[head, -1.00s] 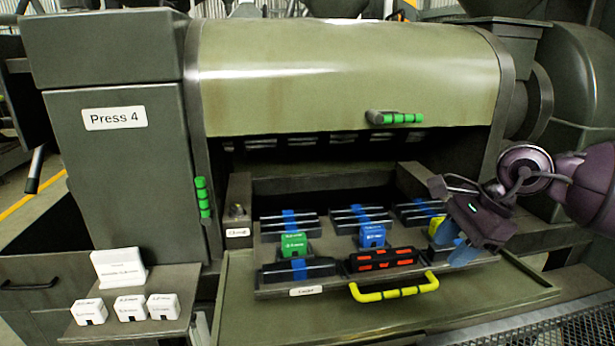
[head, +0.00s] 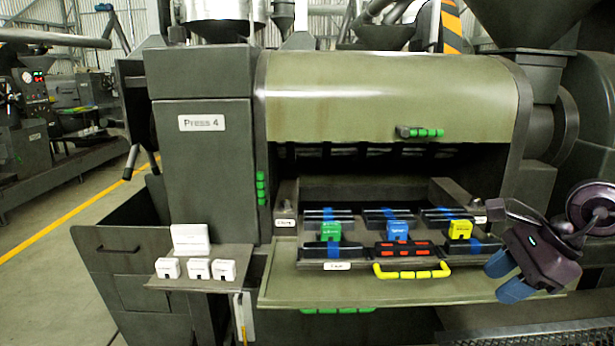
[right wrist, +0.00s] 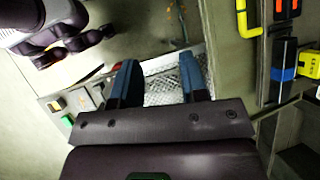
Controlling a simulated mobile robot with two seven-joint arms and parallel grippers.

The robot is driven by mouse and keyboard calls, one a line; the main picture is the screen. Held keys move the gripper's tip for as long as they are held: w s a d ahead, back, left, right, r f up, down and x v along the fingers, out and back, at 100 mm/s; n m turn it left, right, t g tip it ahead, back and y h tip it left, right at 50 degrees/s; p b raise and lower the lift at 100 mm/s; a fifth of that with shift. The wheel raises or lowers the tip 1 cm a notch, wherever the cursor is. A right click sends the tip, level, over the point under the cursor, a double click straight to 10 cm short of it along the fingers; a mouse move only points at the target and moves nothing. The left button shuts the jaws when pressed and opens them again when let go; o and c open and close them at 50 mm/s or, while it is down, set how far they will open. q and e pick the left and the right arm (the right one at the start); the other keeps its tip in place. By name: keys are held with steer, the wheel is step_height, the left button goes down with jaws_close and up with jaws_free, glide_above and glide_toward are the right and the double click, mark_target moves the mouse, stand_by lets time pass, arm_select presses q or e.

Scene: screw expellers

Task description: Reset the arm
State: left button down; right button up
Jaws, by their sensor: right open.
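My right gripper (head: 507,281) is open and empty at the right of the press, in front of the tray's right end. Its two blue fingertips stand apart in the right wrist view (right wrist: 160,88), with nothing between them. The tray (head: 337,266) lies under the open press hood and holds green (head: 330,231), blue (head: 397,230) and yellow (head: 460,229) blocks. A yellow handle (head: 412,273) is at its front, below a black-and-red piece (head: 402,249).
Press 4's hood (head: 390,92) is raised and has a green-striped handle (head: 420,132). A side shelf (head: 200,277) at the left holds several white blocks. Below the tray is a flat ledge (head: 350,293). Open floor (head: 60,270) lies to the left.

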steer(key=w+a+r+m+t+y, duration=0.4)
steer(key=w+a+m+t+y, duration=0.4)
steer(key=m, duration=1)
steer(key=s+d+f+m+t+h, duration=0.1)
steer(key=d+f+m+t+h, duration=0.3)
steer(key=f+m, duration=0.65)
steer(key=s+d+f+m+t+h, duration=0.15)
steer(key=f+m+h, duration=0.35)
steer(key=f+m, duration=0.6)
steer(key=s+a+f+m+g+h, duration=0.1)
steer(key=s+f+m+g+h, duration=0.1)
steer(key=s+f+m, duration=0.4)
steer(key=s+a+f+m+g+h, duration=0.2)
steer(key=s+f+m, duration=0.4)
steer(key=s+f, duration=0.9)
steer(key=shift+s+f+g, duration=0.15)
steer(key=shift+s+g, duration=0.4)
steer(key=shift+g, duration=0.1)
